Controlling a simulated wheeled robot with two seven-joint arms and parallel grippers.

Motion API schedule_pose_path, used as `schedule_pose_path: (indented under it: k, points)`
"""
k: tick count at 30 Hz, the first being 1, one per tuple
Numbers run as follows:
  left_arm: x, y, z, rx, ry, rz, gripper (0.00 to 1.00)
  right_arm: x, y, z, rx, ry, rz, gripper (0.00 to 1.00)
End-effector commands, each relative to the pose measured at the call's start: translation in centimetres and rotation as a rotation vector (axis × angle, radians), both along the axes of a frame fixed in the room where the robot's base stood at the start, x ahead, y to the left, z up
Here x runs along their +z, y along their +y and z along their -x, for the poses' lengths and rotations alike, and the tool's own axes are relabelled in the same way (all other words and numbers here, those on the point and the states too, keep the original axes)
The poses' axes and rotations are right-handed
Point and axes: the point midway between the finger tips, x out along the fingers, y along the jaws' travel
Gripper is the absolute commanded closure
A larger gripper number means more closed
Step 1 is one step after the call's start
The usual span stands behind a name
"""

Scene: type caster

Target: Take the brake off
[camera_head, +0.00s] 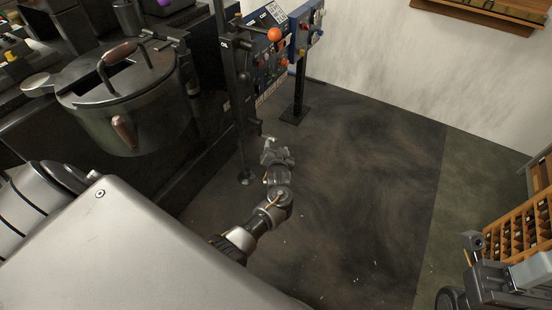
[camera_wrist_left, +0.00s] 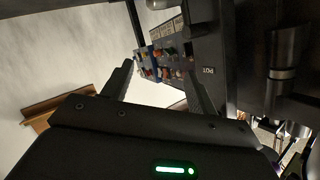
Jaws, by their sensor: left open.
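A dark upright post (camera_head: 227,75) stands at the machine's right side, with a lever ending in an orange ball (camera_head: 275,34) near its top. A smaller lever with a dark knob (camera_head: 253,122) sticks out lower down. No marking that I can read says which one is the brake. My left gripper (camera_head: 268,146) is open and empty, low beside the post's foot and apart from the levers. In the left wrist view its fingers (camera_wrist_left: 158,78) stand wide apart, with the control panel (camera_wrist_left: 165,62) beyond them. Part of my right arm (camera_head: 480,255) shows at lower right; its fingers are unclear.
A lidded metal pot (camera_head: 125,95) with wooden handles sits on the machine at left. The blue control panel (camera_head: 270,70) carries several knobs. A wooden rack (camera_head: 520,235) stands at right and a wooden shelf (camera_head: 485,12) hangs on the wall. The middle floor is clear.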

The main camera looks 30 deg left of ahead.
Motion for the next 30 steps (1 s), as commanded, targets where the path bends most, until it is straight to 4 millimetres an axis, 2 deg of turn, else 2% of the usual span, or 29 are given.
schedule_pose_path:
  k: [1, 9, 21, 22, 26, 29, 30]
  points:
    - [-0.6, -0.2, 0.5, -0.012, 0.021, 0.004, 0.41, 0.6, 0.0, 0.0, 0.000, 0.000, 0.000, 0.64]
    - [-3.6, -1.0, 2.1, -0.057, 0.083, 0.024, 0.41, 1.3, 0.0, 0.0, 0.000, 0.000, 0.000, 0.64]
    - [-4.3, -1.2, 2.5, -0.068, 0.096, 0.029, 0.41, 1.4, 0.0, 0.0, 0.000, 0.000, 0.000, 0.64]
    - [-4.3, -1.2, 2.5, -0.068, 0.096, 0.029, 0.43, 1.4, 0.0, 0.0, 0.000, 0.000, 0.000, 0.64]
    - [-5.4, -1.1, 2.6, -0.066, 0.098, 0.026, 0.60, 0.2, 0.0, 0.0, 0.001, 0.008, 0.000, 0.64]
    - [-8.1, 0.6, 3.0, -0.050, 0.103, 0.011, 0.73, -3.0, 0.0, 0.0, 0.000, 0.035, 0.003, 0.64]
    - [-9.1, 2.2, 3.2, -0.031, 0.094, 0.001, 0.78, -4.9, 0.0, 0.1, 0.001, 0.050, 0.005, 0.64]
